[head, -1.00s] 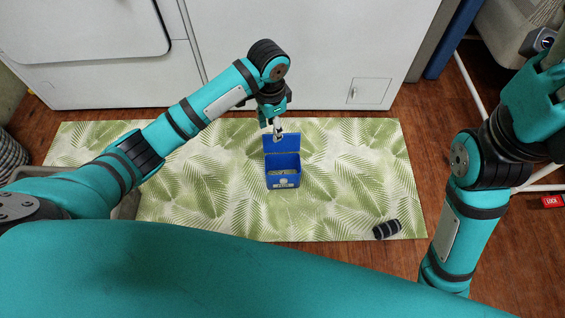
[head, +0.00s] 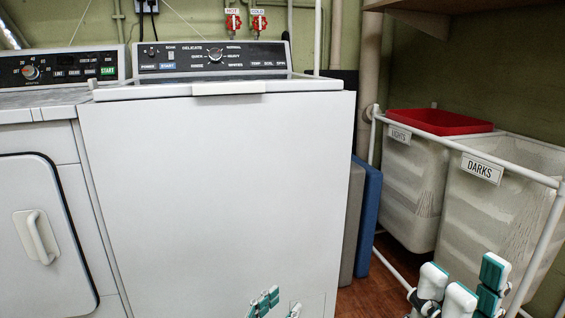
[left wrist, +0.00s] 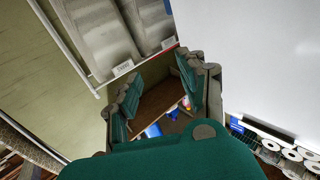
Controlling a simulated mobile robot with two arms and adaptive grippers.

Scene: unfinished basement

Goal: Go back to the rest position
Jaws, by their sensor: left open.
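My left gripper (head: 280,306) shows only its fingertips at the bottom edge of the head view, in front of the washer. In the left wrist view its fingers (left wrist: 158,95) stand apart with nothing between them. My right gripper (head: 462,288) is at the bottom right of the head view, in front of the hampers. Its fingers point up and are spread, with nothing seen in them. Both arms are otherwise below the head view.
A white washer (head: 215,190) fills the middle, with a dryer (head: 38,235) at left. Blue and grey panels (head: 368,215) lean beside the washer. Hampers (head: 515,200) on a white pipe frame stand at right, with a red tray (head: 440,122) on top. Little floor shows.

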